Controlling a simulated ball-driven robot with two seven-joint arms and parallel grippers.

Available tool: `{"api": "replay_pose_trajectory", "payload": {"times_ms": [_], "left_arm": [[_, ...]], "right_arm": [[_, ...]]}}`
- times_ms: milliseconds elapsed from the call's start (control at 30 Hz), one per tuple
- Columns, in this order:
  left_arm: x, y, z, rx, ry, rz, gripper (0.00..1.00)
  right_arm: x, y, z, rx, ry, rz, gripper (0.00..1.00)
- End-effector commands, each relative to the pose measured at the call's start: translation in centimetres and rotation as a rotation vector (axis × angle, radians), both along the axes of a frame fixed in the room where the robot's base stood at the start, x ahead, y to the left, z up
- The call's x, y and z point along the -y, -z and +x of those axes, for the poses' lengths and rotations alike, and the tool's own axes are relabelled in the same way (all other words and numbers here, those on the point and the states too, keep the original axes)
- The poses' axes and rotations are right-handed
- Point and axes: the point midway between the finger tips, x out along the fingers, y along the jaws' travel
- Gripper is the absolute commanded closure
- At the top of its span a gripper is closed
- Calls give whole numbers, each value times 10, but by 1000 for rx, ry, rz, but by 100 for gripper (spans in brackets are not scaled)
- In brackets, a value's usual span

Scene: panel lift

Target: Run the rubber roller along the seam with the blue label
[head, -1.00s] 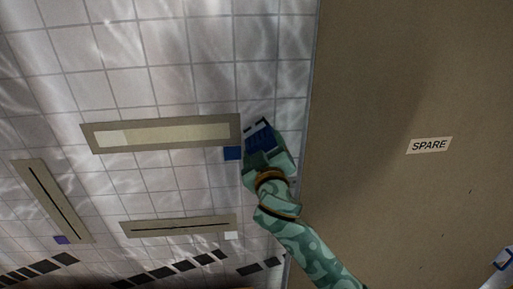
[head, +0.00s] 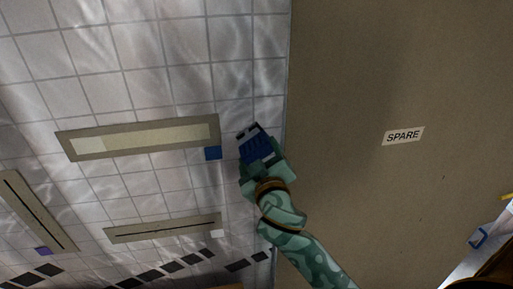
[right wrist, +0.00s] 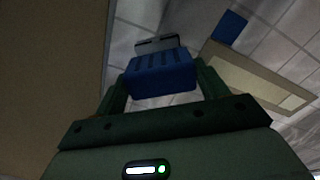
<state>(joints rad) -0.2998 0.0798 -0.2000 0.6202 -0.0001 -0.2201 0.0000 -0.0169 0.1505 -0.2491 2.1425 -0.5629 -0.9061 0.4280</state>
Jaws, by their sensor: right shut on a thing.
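The seam with the blue label (head: 213,153) is a long beige frame (head: 190,127) around a pale strip (head: 140,138), whiter near its left end, on the tiled surface. The label sits at its lower right end and also shows in the right wrist view (right wrist: 230,27). My right gripper (head: 254,150) is shut on the roller's blue ribbed handle (right wrist: 160,74). The grey roller head (right wrist: 157,44) points away from the gripper. The roller is right of the frame's right end, apart from it in the picture. Whether it touches the tiles I cannot tell. My left gripper is out of view.
A seam with a white label (head: 217,234) lies below, and one with a purple label (head: 43,251) at lower left; both have thin dark slits. A brown board (head: 350,70) marked SPARE (head: 403,136) fills the right. A blue object (head: 478,237) is at lower right.

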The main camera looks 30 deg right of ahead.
Motion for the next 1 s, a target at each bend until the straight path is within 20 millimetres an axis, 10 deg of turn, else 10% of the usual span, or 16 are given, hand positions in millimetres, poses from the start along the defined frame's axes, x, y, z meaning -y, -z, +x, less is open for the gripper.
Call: {"api": "replay_pose_trajectory", "payload": {"times_ms": [1000], "left_arm": [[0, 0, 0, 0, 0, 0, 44]], "right_arm": [[-15, -1, -51, 2, 0, 1, 62]]}}
